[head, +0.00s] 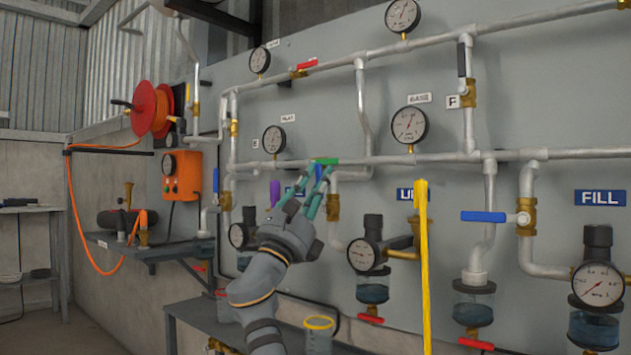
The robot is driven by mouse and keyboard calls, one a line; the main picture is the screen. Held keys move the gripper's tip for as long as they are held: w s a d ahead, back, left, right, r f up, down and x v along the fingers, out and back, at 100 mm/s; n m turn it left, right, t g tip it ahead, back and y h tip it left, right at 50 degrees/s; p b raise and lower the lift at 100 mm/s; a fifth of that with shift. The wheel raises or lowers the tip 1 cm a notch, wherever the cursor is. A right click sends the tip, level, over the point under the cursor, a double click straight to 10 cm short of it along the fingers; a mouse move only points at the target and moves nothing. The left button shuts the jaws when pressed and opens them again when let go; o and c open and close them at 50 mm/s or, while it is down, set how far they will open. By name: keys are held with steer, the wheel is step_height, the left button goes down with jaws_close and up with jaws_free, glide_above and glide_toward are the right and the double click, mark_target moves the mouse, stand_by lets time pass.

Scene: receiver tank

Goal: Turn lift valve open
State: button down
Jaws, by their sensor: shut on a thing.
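The lift valve has a brass body (333,207) on a vertical pipe and a green handle (326,161) at its top. A blue label (405,195) starting "LI" is on the panel to its right, partly covered by a yellow pole. My gripper (318,184) has teal fingers and reaches up from below left. It is shut at the valve's green handle, with the fingers overlapping its lower side. The fingers hide part of the handle and the exact contact.
A yellow pole (424,270) stands upright right of my gripper. A blue-handled valve (483,216) is near the FILL label (600,198). A purple handle (275,193) is close on the left. A gauge (362,254) and a yellow-rimmed cup (319,323) are below.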

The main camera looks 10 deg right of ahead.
steer(key=shift+w, duration=0.1)
steer(key=c, duration=1.6)
jaws_free()
steer(key=shift+o, duration=0.4)
steer(key=shift+a+f, duration=0.15)
steer(key=s+a, duration=0.9)
steer(key=shift+f, duration=0.25)
steer(key=shift+c, duration=0.2)
